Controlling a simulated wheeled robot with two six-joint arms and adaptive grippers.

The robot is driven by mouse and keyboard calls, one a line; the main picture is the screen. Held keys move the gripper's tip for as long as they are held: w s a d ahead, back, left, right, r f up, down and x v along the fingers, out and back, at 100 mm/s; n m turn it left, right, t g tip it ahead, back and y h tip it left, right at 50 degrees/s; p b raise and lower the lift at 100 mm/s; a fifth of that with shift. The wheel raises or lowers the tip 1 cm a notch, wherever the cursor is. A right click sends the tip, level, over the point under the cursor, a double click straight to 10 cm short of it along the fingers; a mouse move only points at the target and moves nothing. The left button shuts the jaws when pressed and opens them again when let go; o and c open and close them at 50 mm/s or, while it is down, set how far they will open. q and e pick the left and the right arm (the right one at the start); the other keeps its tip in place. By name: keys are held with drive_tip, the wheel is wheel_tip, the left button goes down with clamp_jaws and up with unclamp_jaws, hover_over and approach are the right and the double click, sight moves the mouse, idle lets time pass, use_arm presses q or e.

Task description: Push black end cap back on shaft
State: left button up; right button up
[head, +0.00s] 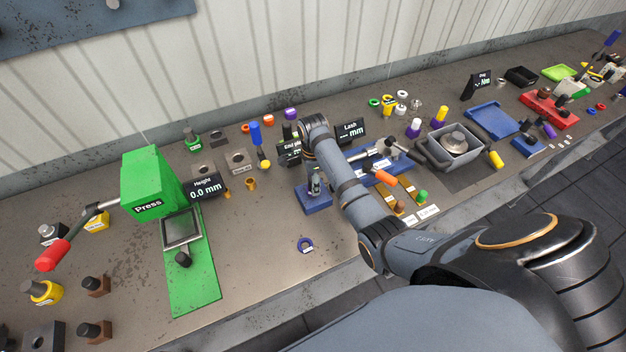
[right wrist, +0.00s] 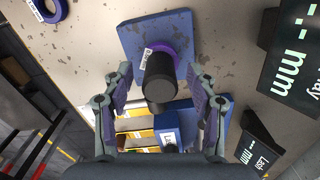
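In the right wrist view, a black cylindrical cap (right wrist: 160,78) stands between the two fingers of my right gripper (right wrist: 160,80). The fingers are spread, with a visible gap on each side of the cap. A purple ring (right wrist: 178,55) shows just behind the cap, above a blue base plate (right wrist: 135,35). Any shaft under the cap is hidden. In the head view, the blue base (head: 313,200) sits mid-bench beside my right arm, whose links hide part of the area. My left gripper is in neither view.
A green press (head: 150,185) with a red-handled lever stands to the left. A Lash display (head: 350,130) and a grey bin (head: 450,145) stand to the right. The bench between press and blue base is mostly clear.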

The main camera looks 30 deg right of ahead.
drive_tip(key=shift+r, duration=0.25)
wheel_tip(320, 180, up, 7)
idle(0.3)
drive_tip(key=shift+f, duration=0.1)
idle(0.5)
